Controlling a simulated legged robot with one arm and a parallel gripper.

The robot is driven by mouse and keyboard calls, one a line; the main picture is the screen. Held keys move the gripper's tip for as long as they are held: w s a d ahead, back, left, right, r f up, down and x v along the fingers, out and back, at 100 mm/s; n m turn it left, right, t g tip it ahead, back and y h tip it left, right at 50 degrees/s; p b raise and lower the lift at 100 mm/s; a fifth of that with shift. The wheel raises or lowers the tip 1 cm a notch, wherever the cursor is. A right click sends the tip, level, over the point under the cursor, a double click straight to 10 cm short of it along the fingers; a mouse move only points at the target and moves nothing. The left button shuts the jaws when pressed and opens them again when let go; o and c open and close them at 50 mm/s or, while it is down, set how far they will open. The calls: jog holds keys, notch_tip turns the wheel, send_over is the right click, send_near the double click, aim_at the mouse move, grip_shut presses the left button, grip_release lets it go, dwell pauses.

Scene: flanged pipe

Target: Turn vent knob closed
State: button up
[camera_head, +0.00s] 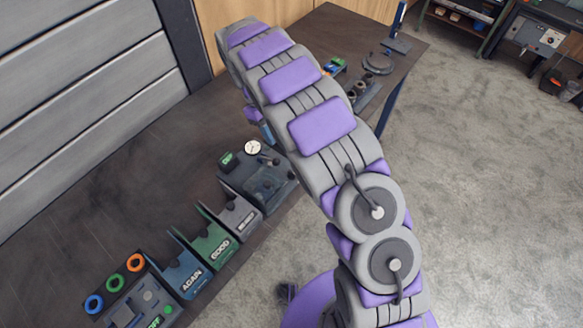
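A dark box-shaped unit (262,187) stands on the workbench near its front edge, partly covered by my arm. It carries a round white dial (252,147) and a small green-lit display (228,160). Small dark fittings show on its top, but I cannot tell which of them, if any, is the vent knob. I cannot make out a flanged pipe. My grey and purple arm rises from the bottom right, arches over the bench and bends down behind itself near the dial. My gripper is hidden behind the arm, so its fingers do not show.
Grey, green "GOOD" (212,243) and blue "AGAIN" (186,275) bins line the front of the dark bench (120,195). A panel (140,303) with coloured rings is at lower left. Dark parts (378,63) lie at the far end.

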aim_at(291, 172)
jog(key=b+x, duration=0.2)
jog(key=x, duration=1.3)
jog(key=shift+s+d+f, duration=0.1)
jog(key=shift+f, duration=0.3)
grip_shut()
